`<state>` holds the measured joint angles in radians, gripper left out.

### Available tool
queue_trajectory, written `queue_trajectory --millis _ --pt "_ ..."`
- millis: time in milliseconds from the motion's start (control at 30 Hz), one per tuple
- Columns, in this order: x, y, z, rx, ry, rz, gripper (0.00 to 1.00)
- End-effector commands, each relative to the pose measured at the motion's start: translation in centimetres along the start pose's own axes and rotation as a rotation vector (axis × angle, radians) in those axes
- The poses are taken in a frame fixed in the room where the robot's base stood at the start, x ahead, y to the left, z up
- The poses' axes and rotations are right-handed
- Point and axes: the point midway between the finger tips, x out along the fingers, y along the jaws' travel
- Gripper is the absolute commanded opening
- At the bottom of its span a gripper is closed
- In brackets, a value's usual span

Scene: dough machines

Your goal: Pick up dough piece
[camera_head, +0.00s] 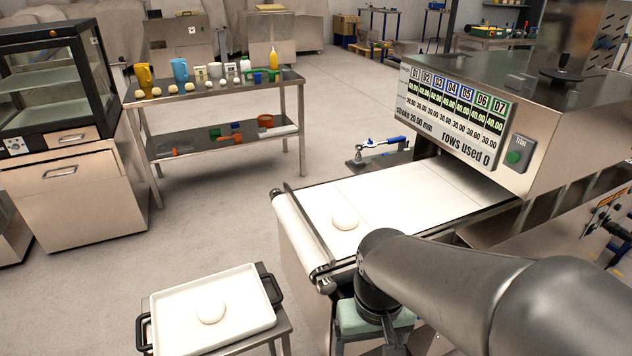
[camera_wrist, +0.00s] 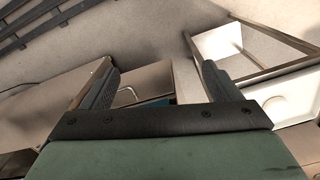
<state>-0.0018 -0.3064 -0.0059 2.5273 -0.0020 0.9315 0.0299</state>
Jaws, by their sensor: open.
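One pale round dough piece (camera_head: 345,218) lies on the white conveyor belt (camera_head: 415,190), near its front left end. A second round dough piece (camera_head: 210,311) lies in the white tray (camera_head: 178,328) at lower left. My gripper (camera_wrist: 155,88) is open in the wrist view, with its two dark fingers apart and nothing between them. A white surface and a pale tray-like shape show beyond the right finger, but I cannot identify them surely. In the head view my arm covers the belt's front right area, and my fingertips cannot be made out.
The dough machine (camera_head: 500,110) with its display panel stands over the belt's far end. The tray has dark handles (camera_head: 271,289) and rests on a small stand. A metal table (camera_head: 215,95) with small items stands behind, right of a glass-sided cabinet (camera_head: 55,80). Floor between is clear.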

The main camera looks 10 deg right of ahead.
Motion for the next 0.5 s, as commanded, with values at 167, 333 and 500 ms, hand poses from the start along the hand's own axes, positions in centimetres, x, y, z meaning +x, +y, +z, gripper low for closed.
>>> queue_trajectory --millis 167,333,500 --pt "-6.7 0.5 -8.6 0.274 -0.005 -0.025 0.83" --pt "-12.8 2.1 -20.4 0.682 -0.014 -0.035 0.83" --pt "-15.8 3.8 -30.1 1.039 -0.01 -0.023 0.83"
